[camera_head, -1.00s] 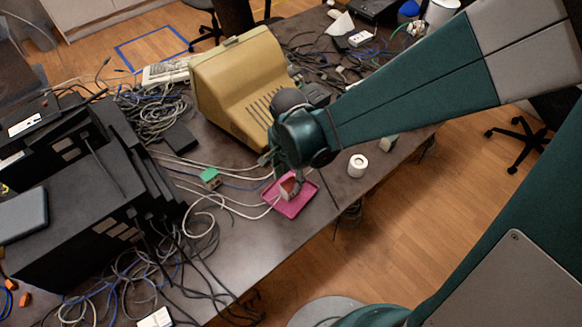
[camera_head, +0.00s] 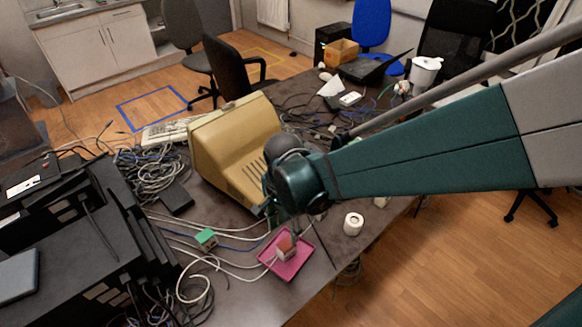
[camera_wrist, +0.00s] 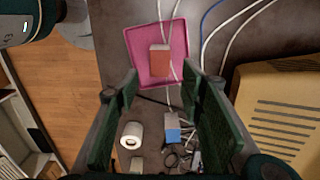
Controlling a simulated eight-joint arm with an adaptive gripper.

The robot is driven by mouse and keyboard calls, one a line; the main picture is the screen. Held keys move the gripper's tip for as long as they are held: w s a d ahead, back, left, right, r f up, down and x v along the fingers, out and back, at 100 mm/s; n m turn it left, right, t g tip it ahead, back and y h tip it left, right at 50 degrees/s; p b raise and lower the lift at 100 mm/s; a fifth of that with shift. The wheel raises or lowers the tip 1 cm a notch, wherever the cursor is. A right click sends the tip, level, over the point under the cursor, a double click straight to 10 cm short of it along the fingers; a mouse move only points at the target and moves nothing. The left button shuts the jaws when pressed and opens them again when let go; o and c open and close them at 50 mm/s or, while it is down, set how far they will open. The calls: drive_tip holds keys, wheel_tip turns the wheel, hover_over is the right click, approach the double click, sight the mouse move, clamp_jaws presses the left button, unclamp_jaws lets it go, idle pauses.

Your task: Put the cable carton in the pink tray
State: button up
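The pink tray (camera_head: 268,256) lies flat on the dark table, below my gripper in the head view. A small carton with a red-orange face and a pale end (camera_head: 286,248), which looks like the cable carton, is inside the tray. In the wrist view the carton (camera_wrist: 160,61) sits within the rim of the tray (camera_wrist: 140,40), ahead of the fingertips. My gripper (camera_wrist: 162,85) has its two green fingers wide apart with nothing between them. In the head view my gripper (camera_head: 298,218) is above the tray; its fingertips are hard to make out.
A beige monitor (camera_head: 225,140) stands behind the tray. A green box (camera_head: 206,239) and loose cables lie left of it. A white roll (camera_head: 353,223) is to the right. A blue-and-white box (camera_wrist: 173,127) shows in the wrist view. Black equipment fills the left side.

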idle(0.5)
drive_tip(key=s+d+r+n+t, duration=0.1)
drive_tip(key=d+r+n+t, duration=0.1)
drive_tip(key=d+r, duration=0.4)
drive_tip(key=s+d+r+n+t, duration=0.2)
drive_tip(key=d+r+n, duration=0.2)
drive_tip(key=d, duration=0.8)
drive_tip(key=s+d+r+n+t, duration=0.1)
drive_tip(key=d+r+n+t, duration=0.2)
drive_tip(key=d+r, duration=0.5)
drive_tip(key=shift+s+d, duration=0.15)
drive_tip(key=shift+d, duration=0.3)
